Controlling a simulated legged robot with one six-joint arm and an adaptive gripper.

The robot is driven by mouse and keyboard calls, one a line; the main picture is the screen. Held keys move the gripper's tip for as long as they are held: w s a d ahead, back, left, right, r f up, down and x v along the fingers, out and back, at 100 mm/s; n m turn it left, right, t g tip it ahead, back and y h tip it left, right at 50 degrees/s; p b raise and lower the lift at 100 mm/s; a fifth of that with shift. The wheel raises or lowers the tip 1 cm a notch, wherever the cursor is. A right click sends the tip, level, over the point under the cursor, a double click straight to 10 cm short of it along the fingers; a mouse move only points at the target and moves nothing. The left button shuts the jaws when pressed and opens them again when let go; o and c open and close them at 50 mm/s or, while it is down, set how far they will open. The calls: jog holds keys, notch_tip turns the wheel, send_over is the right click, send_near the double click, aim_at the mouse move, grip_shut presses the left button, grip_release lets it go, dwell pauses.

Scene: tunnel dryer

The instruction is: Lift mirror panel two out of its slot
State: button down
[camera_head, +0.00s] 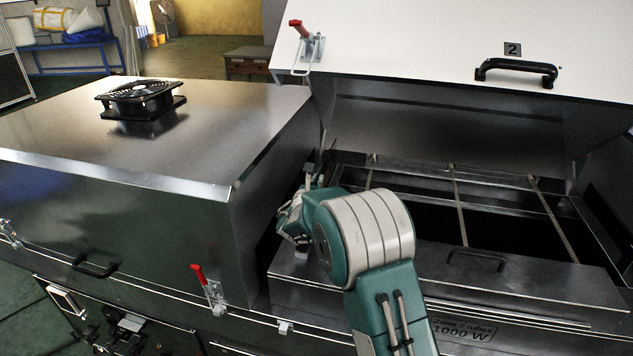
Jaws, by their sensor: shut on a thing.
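Bay two stands open, with its white lid (430,45), marked 2, raised behind it. A shiny metal panel (545,272) runs along the front of the bay above the "Zone 2 tubes 1000 W" label. A dark handle shape shows on it; I cannot tell whether this is a real handle or a reflection. My gripper (291,222) is at the left end of the bay, close to the neighbouring box, and partly hidden behind my arm. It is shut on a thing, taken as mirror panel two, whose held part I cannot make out.
Several thin tubes or rods (460,205) cross the dark bay. A closed metal box (110,190) with a black fan (140,98) on top stands close on the left. Red-handled latches sit on its front (205,285) and on the raised lid (305,45).

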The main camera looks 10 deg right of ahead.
jog(key=shift+r, duration=1.35)
